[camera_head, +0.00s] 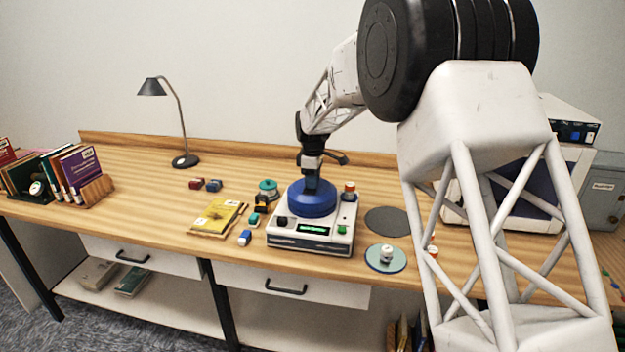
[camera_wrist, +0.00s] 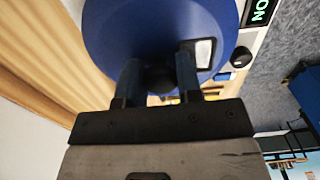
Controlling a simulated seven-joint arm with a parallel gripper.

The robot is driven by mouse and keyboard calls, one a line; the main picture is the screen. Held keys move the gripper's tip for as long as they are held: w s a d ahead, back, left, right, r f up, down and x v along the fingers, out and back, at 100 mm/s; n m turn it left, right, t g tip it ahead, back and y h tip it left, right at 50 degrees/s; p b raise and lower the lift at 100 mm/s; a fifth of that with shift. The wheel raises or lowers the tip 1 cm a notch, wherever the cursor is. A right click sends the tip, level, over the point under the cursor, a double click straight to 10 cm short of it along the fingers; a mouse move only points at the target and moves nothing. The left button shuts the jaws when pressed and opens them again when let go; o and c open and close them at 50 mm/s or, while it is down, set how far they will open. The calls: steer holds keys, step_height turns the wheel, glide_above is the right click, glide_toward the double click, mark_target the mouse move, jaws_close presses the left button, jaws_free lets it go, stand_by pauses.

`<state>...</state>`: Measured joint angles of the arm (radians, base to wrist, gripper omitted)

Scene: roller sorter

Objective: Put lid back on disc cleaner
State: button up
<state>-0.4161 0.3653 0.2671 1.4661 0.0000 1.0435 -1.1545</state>
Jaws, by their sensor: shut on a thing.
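The disc cleaner (camera_head: 313,235) is a white box with a lit green display and knobs, on the desk in the head view. Its blue round lid (camera_head: 311,199) is at the top of the machine, under my gripper (camera_head: 311,178). In the wrist view the blue lid (camera_wrist: 125,30) fills the upper middle, and my gripper (camera_wrist: 160,75) has its two fingers on either side of the lid's dark knob (camera_wrist: 160,76). The gripper is shut on the lid. I cannot tell whether the lid is fully seated, as its lower edge is partly hidden.
A shiny disc (camera_head: 376,262) with a small white item and a dark round mat (camera_head: 390,220) lie right of the cleaner. A yellow book (camera_head: 217,217) and several small blocks lie left. A lamp (camera_head: 184,160) stands behind.

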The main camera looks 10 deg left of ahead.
stand_by(0.8)
steer(key=o, duration=1.5)
steer(key=shift+r, duration=0.2)
steer(key=shift+r, duration=3.3)
jaws_close()
